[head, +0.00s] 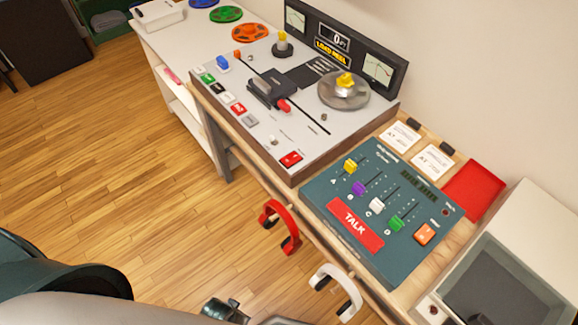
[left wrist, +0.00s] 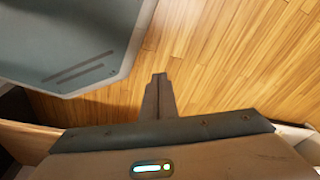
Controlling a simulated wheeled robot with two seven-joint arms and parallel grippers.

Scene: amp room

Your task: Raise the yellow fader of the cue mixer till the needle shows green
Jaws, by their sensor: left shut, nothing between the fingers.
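The cue mixer (head: 330,188) is a dark teal panel on the wooden bench, with a red TALK button. Its yellow fader (head: 350,166) is the leftmost of the row of coloured caps, with purple, white and green ones beside it. Two needle meters, one at left (head: 296,18) and one at right (head: 378,68), sit on the tape machine's back panel; their needle readings are too small to tell. My left gripper (head: 226,311) is at the bottom edge, well away from the mixer. In the left wrist view its fingers (left wrist: 158,80) are together and empty, above the wooden floor.
The tape machine (head: 318,150) stands behind the mixer. A red pad (head: 474,190) and a screened box (head: 505,285) lie to the right. Open floor is at left.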

